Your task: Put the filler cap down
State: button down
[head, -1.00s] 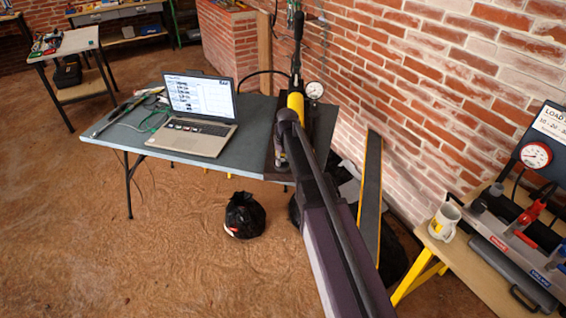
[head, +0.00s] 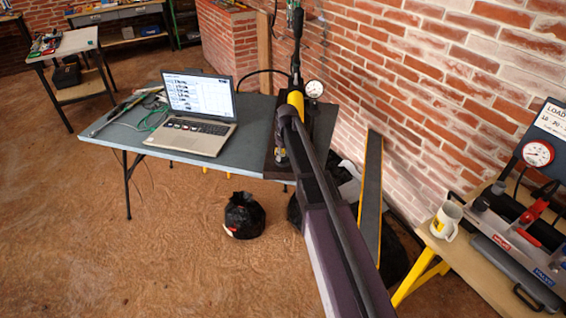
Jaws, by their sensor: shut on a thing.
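My arm reaches from the bottom of the head view to the right end of the grey table. My gripper (head: 281,152) is at its far end, low beside the yellow hand pump (head: 296,100), and shows only as a small dark shape partly covered by my arm. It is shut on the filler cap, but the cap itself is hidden. The pump stands upright with a black handle on top. I cannot tell how far the gripper is above the table.
A laptop (head: 200,112) stands on the grey table (head: 190,170), with green cable and tools to its left. A round gauge (head: 314,89) is beside the pump. A brick wall is close on the right. A mug (head: 446,221) and test unit stand on a bench. A black bag (head: 243,215) lies on the floor.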

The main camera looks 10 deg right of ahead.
aim_at(286, 161)
jog(key=shift+f+b, duration=0.75)
jog(key=shift+f, duration=0.35)
jog(key=shift+f, duration=0.1)
jog(key=shift+c, duration=1.8)
grip_release()
jog(key=shift+r, duration=0.2)
notch_tip(286, 161, up, 12)
jog(key=s+p, duration=0.1)
jog(key=p, duration=1.1)
jog(key=shift+s+d, duration=0.15)
jog(key=shift+d, duration=0.15)
jog(key=shift+f, duration=0.1)
jog(key=s+m+g, duration=0.1)
jog(key=s+m, duration=0.4)
jog(key=s, duration=2.2)
jog(key=shift+s+a+h, duration=0.3)
jog(key=shift+s+a, duration=0.05)
jog(key=shift+a, duration=0.05)
